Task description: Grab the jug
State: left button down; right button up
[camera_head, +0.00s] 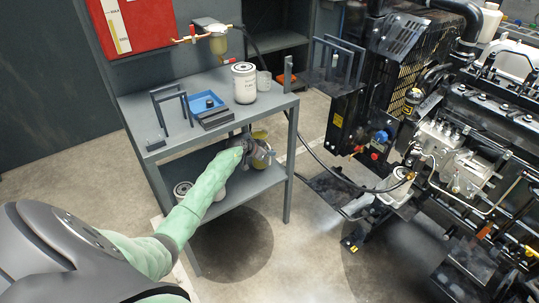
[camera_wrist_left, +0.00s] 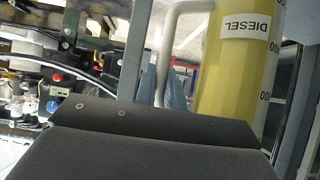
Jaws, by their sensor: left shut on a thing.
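The jug is a yellow cylinder with a white DIESEL label and a pale handle, and it fills the upper right of the left wrist view (camera_wrist_left: 222,75). In the head view only a yellow part of the jug (camera_head: 260,135) shows, at the lower shelf, behind my gripper. My left gripper (camera_head: 252,152) reaches in under the table top and is shut on the jug, at its handle side. In the wrist view the dark gripper body covers the jug's lower part. My right gripper is not in view.
The grey table (camera_head: 150,100) stands above my left forearm. On it are a white filter canister (camera_head: 244,83), a blue tray (camera_head: 206,102) and a metal frame. White canisters stand on the lower shelf (camera_head: 240,185). A diesel engine (camera_head: 460,140) fills the right side. Floor between is mostly clear.

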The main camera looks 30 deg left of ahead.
pick_arm(q)
jog(key=shift+r, duration=0.65)
jog(key=w+a+b, duration=0.2)
jog(key=w+a, duration=0.1)
jog(key=w, duration=0.5)
jog(key=w+a+b, duration=0.2)
jog(key=w+a, duration=0.1)
jog(key=w, duration=0.5)
jog(key=shift+w+a, duration=0.35)
jog(key=shift+a, duration=0.05)
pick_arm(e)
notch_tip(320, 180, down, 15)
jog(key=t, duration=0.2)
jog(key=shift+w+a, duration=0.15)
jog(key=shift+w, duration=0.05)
